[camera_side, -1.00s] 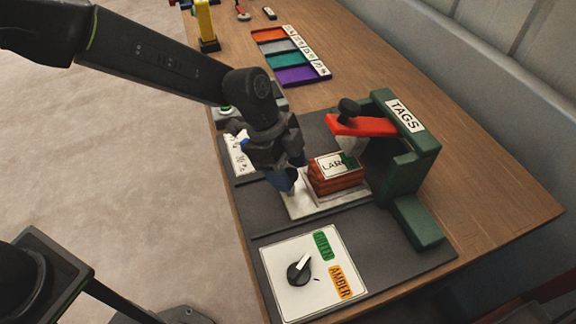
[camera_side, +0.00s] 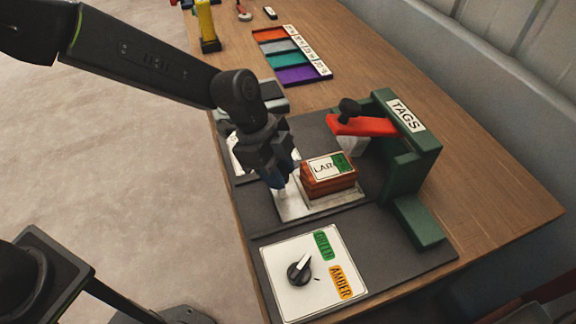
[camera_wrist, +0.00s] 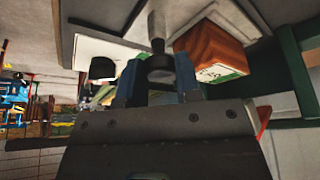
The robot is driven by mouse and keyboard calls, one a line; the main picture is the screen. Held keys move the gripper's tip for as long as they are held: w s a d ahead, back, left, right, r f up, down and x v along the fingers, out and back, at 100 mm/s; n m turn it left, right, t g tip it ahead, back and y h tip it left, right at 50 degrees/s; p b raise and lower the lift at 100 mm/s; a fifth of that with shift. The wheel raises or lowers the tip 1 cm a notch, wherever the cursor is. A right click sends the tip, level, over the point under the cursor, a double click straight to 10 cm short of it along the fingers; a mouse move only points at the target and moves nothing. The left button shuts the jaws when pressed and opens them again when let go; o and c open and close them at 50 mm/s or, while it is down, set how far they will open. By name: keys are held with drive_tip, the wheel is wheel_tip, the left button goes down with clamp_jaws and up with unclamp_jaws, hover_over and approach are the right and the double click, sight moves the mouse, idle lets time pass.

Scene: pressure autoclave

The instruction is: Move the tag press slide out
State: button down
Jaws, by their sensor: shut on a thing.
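The tag press (camera_side: 418,160) is a green frame labelled TAGS with a red lever (camera_side: 362,126) and a black knob. Its pale slide (camera_side: 310,208) lies on the dark base and carries a reddish-brown block (camera_side: 328,182) with a white and green label reading "LAR". My gripper (camera_side: 280,184) is at the left end of the slide. In the wrist view, my blue fingers (camera_wrist: 158,85) are shut on the slide's dark knob (camera_wrist: 159,62), with the block just to the right. The block is clear of the press head, to its left.
A white panel (camera_side: 290,285) with a black dial and GREEN and AMBER labels lies in front. A rack with orange, grey, teal and purple strips (camera_side: 275,62) and a yellow-and-black object (camera_side: 206,25) are at the back. The table's right side is clear.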

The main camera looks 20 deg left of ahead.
drive_tip(key=s+a, duration=0.7)
drive_tip(key=shift+s+a, duration=0.2)
drive_tip(key=c, duration=0.8)
unclamp_jaws()
drive_tip(key=v, duration=1.4)
drive_tip(key=shift+a+f, duration=0.1)
